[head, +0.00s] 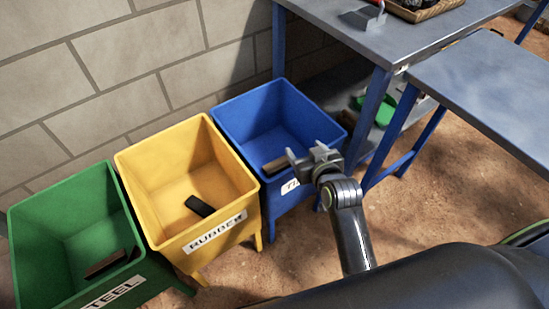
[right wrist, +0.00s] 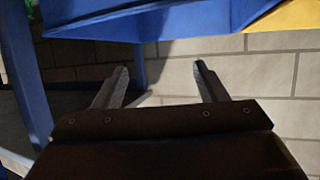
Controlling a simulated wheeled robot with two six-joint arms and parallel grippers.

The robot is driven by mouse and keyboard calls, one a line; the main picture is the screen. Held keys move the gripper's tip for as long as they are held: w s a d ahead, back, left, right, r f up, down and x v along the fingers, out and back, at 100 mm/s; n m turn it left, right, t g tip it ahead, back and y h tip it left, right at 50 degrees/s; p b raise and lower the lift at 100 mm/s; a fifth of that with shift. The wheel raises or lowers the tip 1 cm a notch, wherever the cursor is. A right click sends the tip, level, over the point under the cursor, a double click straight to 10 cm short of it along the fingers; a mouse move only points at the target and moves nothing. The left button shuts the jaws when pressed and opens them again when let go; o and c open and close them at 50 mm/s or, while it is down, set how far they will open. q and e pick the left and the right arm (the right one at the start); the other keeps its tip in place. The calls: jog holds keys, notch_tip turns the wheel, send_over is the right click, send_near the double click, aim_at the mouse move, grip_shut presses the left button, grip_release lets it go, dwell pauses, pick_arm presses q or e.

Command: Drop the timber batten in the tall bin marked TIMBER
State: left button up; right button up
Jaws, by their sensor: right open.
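The blue bin (head: 248,120) stands at the right end of a row of bins; its label (head: 290,186) shows only "TI", the rest hidden behind my right gripper. A dark brown piece (head: 275,166), seemingly the timber batten, lies inside it near the front wall, partly hidden by the rim and gripper. My right gripper (head: 305,158) is open and empty in front of the blue bin's front rim. In the right wrist view its two fingers (right wrist: 161,70) are apart with nothing between, and the blue bin (right wrist: 150,20) shows above. My left gripper is not in view.
The yellow RUBBER bin (head: 135,160) holds a black piece (head: 200,205). The green STEEL bin (head: 30,235) holds a dark bar (head: 105,263). A blue-legged table (head: 400,38) and a grey bench (head: 495,85) stand at right. A block wall (head: 100,60) is behind.

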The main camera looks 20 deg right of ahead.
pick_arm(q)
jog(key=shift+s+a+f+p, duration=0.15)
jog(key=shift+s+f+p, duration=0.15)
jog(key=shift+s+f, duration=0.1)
pick_arm(e)
jog(key=shift+v, duration=2.25)
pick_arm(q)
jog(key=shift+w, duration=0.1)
